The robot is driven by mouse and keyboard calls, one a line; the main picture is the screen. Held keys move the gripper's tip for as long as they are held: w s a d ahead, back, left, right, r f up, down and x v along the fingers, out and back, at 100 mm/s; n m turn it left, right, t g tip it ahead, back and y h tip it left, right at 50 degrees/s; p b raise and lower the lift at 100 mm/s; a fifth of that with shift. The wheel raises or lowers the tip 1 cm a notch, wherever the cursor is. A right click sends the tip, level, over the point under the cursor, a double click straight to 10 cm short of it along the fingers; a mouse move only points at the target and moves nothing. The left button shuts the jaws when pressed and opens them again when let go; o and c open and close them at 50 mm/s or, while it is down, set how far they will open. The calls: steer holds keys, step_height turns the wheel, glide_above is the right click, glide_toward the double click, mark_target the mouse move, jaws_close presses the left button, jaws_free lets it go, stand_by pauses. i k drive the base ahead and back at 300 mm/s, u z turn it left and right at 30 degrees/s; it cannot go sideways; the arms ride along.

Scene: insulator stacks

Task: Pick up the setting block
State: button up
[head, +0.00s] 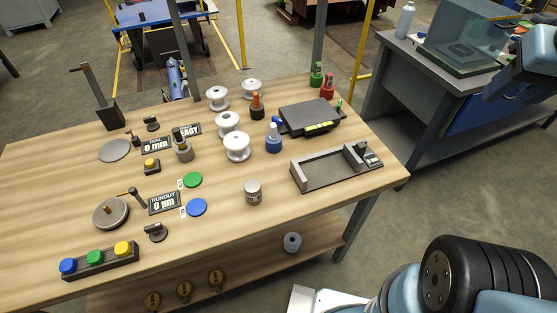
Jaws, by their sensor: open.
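I cannot tell for sure which thing is the setting block. A short grey cylinder (253,191) with a small label stands upright alone near the middle front of the wooden table (310,205). A small dark block with a yellow top (152,167) sits at the left, below the "0 mm" display (156,144). My gripper is not in view; only parts of my arm show at the right.
White spools (237,148) stand mid-table with blue (274,140) and orange-topped (257,107) pieces. A dark tray-like fixture (335,169) and black plate (311,117) are at the right. A runout disc (111,214) and button bar (99,260) are at the left.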

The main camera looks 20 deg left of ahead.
mark_target(253, 193)
steer(key=u, duration=0.55)
steer(key=i, duration=0.1)
steer(key=z, duration=1.45)
steer(key=k, duration=2.8)
steer(key=u, duration=1)
steer(key=i, duration=1)
steer(key=z, duration=0.1)
